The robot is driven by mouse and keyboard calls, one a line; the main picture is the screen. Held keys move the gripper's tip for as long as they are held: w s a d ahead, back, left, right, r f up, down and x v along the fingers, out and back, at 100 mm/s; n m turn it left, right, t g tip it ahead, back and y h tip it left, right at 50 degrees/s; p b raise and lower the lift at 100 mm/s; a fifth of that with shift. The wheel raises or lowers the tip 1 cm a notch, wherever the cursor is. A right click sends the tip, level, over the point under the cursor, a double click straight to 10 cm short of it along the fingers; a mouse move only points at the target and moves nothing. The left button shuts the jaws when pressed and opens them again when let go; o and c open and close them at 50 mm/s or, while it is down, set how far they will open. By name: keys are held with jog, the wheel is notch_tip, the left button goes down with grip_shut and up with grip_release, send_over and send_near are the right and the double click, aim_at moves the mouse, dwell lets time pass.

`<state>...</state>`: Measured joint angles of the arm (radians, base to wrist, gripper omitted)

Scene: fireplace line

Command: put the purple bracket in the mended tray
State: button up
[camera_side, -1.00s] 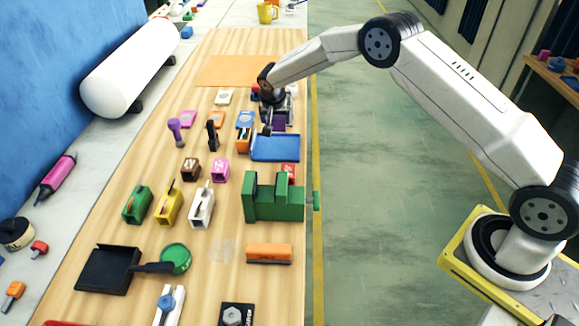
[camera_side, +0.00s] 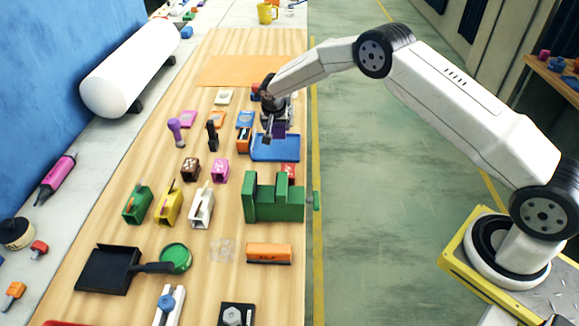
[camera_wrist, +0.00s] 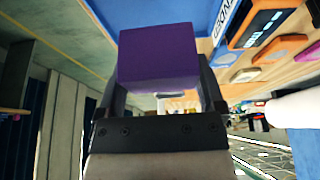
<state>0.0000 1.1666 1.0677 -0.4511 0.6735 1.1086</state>
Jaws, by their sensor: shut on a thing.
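The purple bracket (camera_side: 279,131) is held in my gripper (camera_side: 271,131), over the back part of the blue tray. In the wrist view the bracket (camera_wrist: 157,55) fills the space between the two dark fingers of my gripper (camera_wrist: 160,72). The blue mended tray (camera_side: 275,154) lies near the right edge of the bench. In the wrist view its blue surface (camera_wrist: 203,10) and part of its lettering show beyond the bracket. I cannot tell whether the bracket touches the tray.
A green fixture (camera_side: 273,202) stands in front of the tray, with a small red item (camera_side: 288,170) between them. An orange tool (camera_side: 243,141) stands close to the tray's left. Several holders (camera_side: 168,205) stand farther left. An orange mat (camera_side: 236,71) lies clear behind.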

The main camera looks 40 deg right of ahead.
aim_at(276, 137)
jog(key=shift+f, duration=2.45)
jog(key=shift+f, duration=0.6)
jog(key=o, duration=1)
jog(key=shift+o, duration=0.2)
jog(key=shift+v, duration=3.15)
